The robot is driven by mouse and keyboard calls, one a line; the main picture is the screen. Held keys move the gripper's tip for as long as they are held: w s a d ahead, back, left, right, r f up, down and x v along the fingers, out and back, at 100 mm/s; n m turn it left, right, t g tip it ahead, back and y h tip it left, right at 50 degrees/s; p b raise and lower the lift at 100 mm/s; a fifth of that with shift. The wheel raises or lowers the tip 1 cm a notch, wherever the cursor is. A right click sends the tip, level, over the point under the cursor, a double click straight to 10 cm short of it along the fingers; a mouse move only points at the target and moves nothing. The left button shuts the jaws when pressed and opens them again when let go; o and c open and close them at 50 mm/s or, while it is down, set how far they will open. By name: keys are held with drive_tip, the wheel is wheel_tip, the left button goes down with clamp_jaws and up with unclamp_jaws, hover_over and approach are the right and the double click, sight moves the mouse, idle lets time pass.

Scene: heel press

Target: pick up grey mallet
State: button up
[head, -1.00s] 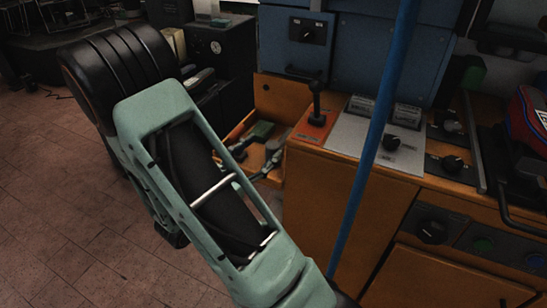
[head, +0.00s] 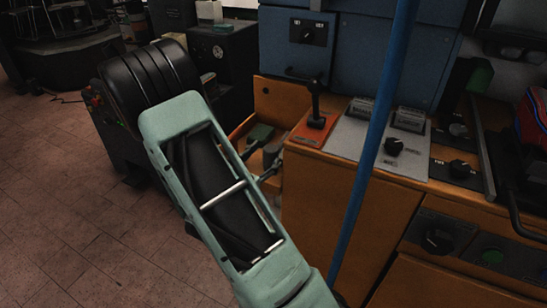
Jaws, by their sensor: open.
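An open orange tray or recess (head: 290,92) lies left of the orange cabinet, past my arm. Inside are small tools, partly covered by my arm. A grey piece (head: 274,153) there may be the mallet, but it is too small and dark to be sure. A dark green-grey tool (head: 259,136) lies beside it. My arm's pale green link crosses the picture from the bottom middle up to a black joint at upper left. My gripper cannot be made out; nothing shows it near the tools.
A blue upright pole (head: 372,150) stands in front of the orange cabinet (head: 330,205). The cabinet top carries a black lever (head: 315,105) and a grey control panel (head: 350,138) with knobs. Blue cabinets stand behind. A dark box (head: 225,50) stands at the back. The tiled floor at left is clear.

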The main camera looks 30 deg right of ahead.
sight(274, 145)
drive_tip(key=shift+b+x, duration=0.35)
drive_tip(key=shift+x, duration=1.65)
drive_tip(key=shift+s+r, duration=0.15)
drive_tip(key=shift+s, duration=0.1)
clamp_jaws()
